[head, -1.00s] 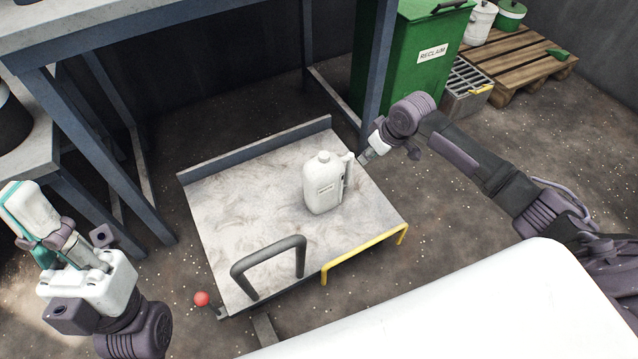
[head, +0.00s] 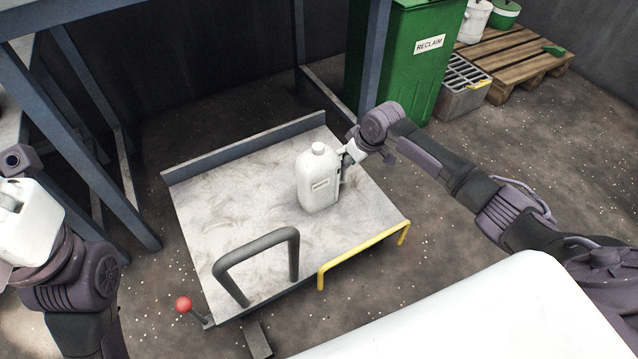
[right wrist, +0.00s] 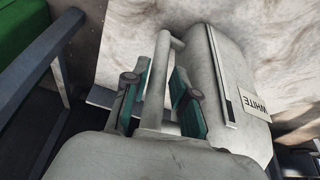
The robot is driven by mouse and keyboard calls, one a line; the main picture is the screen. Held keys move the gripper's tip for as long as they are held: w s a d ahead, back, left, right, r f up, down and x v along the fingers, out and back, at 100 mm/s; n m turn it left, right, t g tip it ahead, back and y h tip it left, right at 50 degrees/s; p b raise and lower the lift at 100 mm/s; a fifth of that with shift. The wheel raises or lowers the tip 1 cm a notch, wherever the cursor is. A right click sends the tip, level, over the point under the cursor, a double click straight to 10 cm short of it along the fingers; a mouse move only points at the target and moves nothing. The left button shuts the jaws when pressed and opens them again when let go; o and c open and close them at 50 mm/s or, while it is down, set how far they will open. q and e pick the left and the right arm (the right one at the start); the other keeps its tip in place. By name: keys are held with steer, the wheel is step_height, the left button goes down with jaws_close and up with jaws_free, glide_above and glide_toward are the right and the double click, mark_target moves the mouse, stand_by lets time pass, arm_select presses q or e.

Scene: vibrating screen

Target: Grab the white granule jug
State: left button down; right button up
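The white granule jug (head: 318,180) stands upright on the grey platform (head: 235,205), with its handle on the right side. In the right wrist view the jug (right wrist: 232,75) shows its label reading "WHITE". My right gripper (head: 347,158) is at the handle. In the right wrist view its two teal-padded fingers (right wrist: 158,98) stand on either side of the handle bar, with gaps visible, so it looks open around the handle. My left gripper (head: 28,225) is partly cut off at the left edge of the head view; its fingers cannot be made out.
The platform has a black hoop handle (head: 258,262), a yellow rail (head: 362,252) and a red-knobbed lever (head: 184,304). A blue-grey steel frame (head: 75,125) stands behind and left. A green RECLAIM bin (head: 410,75) and a pallet (head: 525,65) are at the back right.

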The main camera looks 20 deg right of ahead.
steer(key=shift+b+x, duration=0.5)
steer(key=shift+x, duration=0.6)
jaws_close()
steer(key=shift+r, duration=0.1)
